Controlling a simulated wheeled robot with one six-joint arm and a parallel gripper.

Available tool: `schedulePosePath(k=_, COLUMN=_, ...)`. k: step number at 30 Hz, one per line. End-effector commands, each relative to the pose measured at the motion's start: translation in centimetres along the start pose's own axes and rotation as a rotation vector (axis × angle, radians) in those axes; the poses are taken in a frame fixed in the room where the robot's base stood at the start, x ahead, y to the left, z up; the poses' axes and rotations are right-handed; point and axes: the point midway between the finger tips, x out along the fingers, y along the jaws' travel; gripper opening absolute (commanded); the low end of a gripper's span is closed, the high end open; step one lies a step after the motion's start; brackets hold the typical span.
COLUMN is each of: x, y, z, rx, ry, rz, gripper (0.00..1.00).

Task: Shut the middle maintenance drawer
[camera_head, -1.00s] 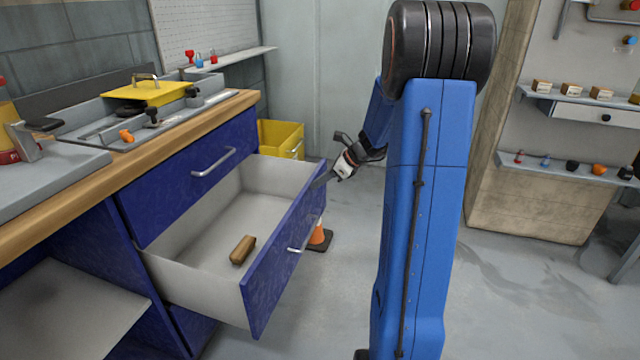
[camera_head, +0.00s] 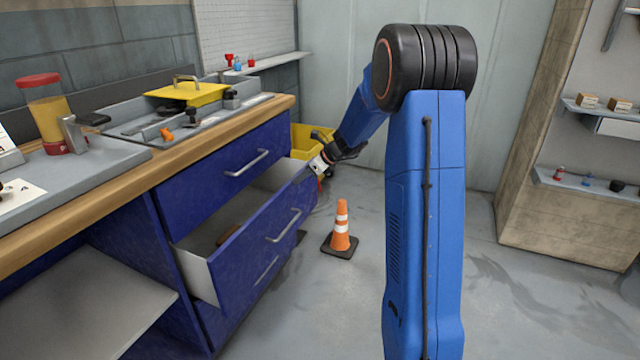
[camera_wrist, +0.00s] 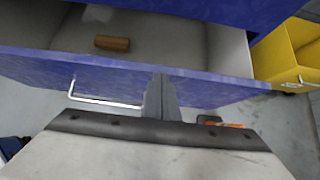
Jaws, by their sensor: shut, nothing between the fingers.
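The middle maintenance drawer (camera_head: 256,238) is blue with a silver bar handle and stands partly open below a closed top drawer (camera_head: 222,165). Its front and handle also show in the wrist view (camera_wrist: 105,100). A brown wooden block (camera_wrist: 112,43) lies inside the drawer; in the head view it is mostly hidden behind the front. My gripper (camera_head: 312,170) is at the far end of the drawer front, near its upper edge. In the wrist view my shut, empty fingers (camera_wrist: 160,95) are against or very close to the front, to the right of the handle.
An orange cone (camera_head: 341,228) stands on the floor right of the drawer. A yellow bin (camera_head: 305,140) is beyond the cabinet. The worktop (camera_head: 140,170) carries a tray with a yellow lid and a jar. Open floor lies in front.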

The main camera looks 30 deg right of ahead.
Motion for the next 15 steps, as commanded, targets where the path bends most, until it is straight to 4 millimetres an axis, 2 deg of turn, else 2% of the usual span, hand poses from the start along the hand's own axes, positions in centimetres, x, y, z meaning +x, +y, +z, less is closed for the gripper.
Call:
schedulePosePath(k=1, x=1.0, y=0.1, z=0.9, rx=-0.002, ry=0.0, rz=0.002, gripper=0.0)
schedulePosePath(k=6, x=3.3, y=0.1, z=3.2, rx=-0.002, ry=0.0, rz=0.002, gripper=0.0)
schedulePosePath(k=15, x=5.5, y=0.0, z=5.4, rx=0.0, ry=0.0, rz=0.001, gripper=0.0)
